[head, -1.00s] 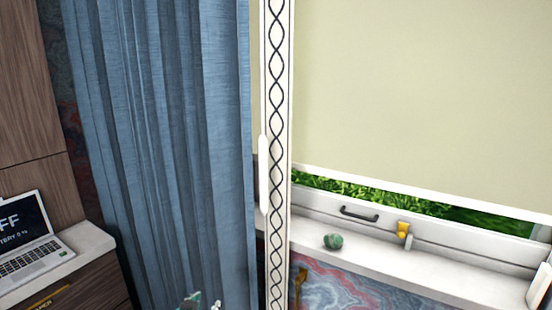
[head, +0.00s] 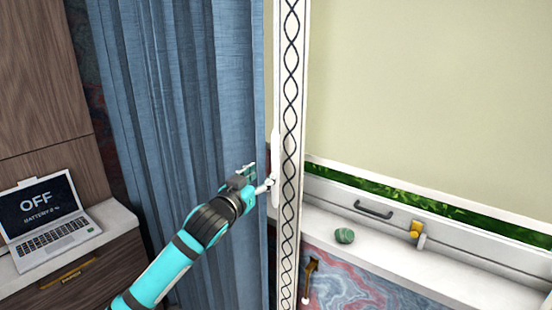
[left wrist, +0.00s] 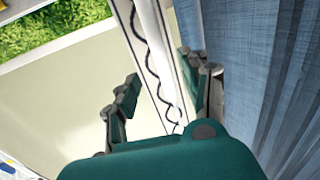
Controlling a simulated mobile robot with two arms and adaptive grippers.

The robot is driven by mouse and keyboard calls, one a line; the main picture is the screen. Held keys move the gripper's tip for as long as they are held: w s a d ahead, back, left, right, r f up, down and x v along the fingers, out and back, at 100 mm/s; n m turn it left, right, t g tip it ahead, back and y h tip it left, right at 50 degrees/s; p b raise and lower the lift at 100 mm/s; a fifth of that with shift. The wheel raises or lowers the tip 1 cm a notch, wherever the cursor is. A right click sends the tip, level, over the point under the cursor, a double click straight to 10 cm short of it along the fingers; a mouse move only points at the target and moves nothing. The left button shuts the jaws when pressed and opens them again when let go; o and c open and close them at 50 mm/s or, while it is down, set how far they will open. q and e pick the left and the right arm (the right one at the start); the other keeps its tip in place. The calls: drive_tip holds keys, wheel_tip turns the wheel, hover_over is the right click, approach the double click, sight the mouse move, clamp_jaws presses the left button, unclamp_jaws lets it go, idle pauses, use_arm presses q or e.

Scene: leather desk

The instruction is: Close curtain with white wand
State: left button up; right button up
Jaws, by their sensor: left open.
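The blue curtain (head: 165,90) hangs in folds on the left. A white strip with a black twisted pattern (head: 290,120) stands upright to its right. The slim white wand (head: 275,150) hangs between the curtain's edge and this strip, thicker in its lower part. My left gripper (head: 261,177) is open beside the wand's lower part; contact cannot be told. In the left wrist view its open fingers (left wrist: 160,75) stand either side of the patterned strip (left wrist: 143,50), with the curtain (left wrist: 245,65) at right. The wand cannot be surely told apart there. My right gripper is not in view.
A pale blind (head: 430,90) covers most of the window at right. A white sill (head: 385,248) holds a green round object (head: 344,235) and a yellow item (head: 416,229). A laptop (head: 45,220) sits on a cabinet at left.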

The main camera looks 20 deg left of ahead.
sight(274, 167)
use_arm(q)
drive_tip(key=w, duration=0.3)
drive_tip(key=w+d+p, duration=0.1)
drive_tip(key=w, duration=0.2)
drive_tip(key=w+p, duration=0.1)
drive_tip(key=w, duration=0.2)
drive_tip(key=shift+d, duration=0.2)
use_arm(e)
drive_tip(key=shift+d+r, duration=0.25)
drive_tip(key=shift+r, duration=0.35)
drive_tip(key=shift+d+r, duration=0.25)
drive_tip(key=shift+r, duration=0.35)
use_arm(q)
clamp_jaws()
drive_tip(key=shift+w+d+f, duration=0.15)
drive_tip(key=shift+w+f, duration=0.1)
drive_tip(key=shift+f, duration=0.15)
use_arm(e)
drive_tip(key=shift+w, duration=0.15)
